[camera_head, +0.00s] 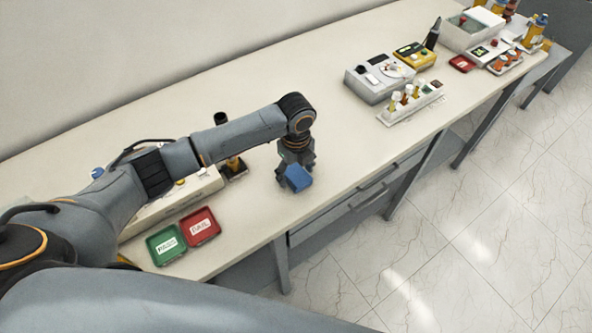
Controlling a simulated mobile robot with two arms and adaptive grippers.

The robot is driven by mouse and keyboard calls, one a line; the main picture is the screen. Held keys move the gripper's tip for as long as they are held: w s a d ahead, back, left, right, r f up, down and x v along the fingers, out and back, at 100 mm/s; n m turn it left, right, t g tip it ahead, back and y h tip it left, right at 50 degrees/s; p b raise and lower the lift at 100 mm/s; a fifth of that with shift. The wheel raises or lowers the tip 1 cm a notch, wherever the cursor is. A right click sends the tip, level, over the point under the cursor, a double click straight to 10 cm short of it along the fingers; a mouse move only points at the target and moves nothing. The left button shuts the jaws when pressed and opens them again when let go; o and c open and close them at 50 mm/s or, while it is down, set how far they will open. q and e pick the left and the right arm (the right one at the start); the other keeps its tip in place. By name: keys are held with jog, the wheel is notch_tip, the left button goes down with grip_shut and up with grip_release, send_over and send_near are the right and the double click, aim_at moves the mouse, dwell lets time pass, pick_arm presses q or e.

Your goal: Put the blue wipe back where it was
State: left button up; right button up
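The blue wipe (298,178) is a small blue block-like piece at the fingertips of my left gripper (294,174), over the bench near its front edge. The fingers point down and appear shut on the wipe. I cannot tell whether the wipe touches the bench top. My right gripper is not in view.
A green tray (165,246) and a red tray (201,227) lie at the bench's near left. A beige device (160,205) is partly hidden behind my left arm. A grey instrument (378,80) and a vial rack (411,103) stand to the right. The bench middle (345,140) is clear.

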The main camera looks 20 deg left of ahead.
aim_at(296, 174)
pick_arm(q)
jog(key=shift+r, duration=0.1)
jog(key=shift+r, duration=0.25)
notch_tip(296, 174, up, 12)
jog(key=b, duration=0.2)
jog(key=shift+f, duration=0.15)
